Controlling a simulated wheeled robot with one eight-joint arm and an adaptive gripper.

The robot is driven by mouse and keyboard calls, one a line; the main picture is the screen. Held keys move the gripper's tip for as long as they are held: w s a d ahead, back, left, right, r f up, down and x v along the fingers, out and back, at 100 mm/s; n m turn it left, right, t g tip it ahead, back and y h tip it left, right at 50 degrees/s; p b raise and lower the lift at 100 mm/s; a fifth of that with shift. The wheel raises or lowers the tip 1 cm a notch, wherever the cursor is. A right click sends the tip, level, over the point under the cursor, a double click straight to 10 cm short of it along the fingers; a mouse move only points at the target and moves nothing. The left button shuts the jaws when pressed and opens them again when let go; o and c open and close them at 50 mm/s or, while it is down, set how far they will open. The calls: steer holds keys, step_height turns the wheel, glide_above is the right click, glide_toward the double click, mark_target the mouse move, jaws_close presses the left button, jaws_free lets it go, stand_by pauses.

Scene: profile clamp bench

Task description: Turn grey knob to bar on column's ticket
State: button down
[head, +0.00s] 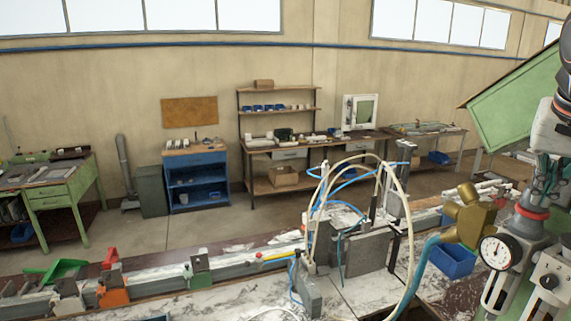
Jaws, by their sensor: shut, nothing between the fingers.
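At the right edge, a grey knob (528,222) with a red ring sits above a round white dial gauge (496,252). A brass fitting (468,217) with a blue hose is left of the gauge. My gripper (547,184) reaches down from the upper right, directly above the knob. Its teal-grey fingers look closed together and hold nothing. I cannot tell whether they touch the knob. The gauge reading is too small to tell. The green column is mostly hidden, and I cannot make out its ticket.
A rail with orange and green clamps (112,287) runs along the front. A tilted green panel (520,95) hangs close to my arm.

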steer(key=shift+s+a, duration=0.25)
steer(key=shift+a, duration=0.05)
stand_by(0.5)
step_height(320, 180, up, 6)
steer(key=p, duration=0.4)
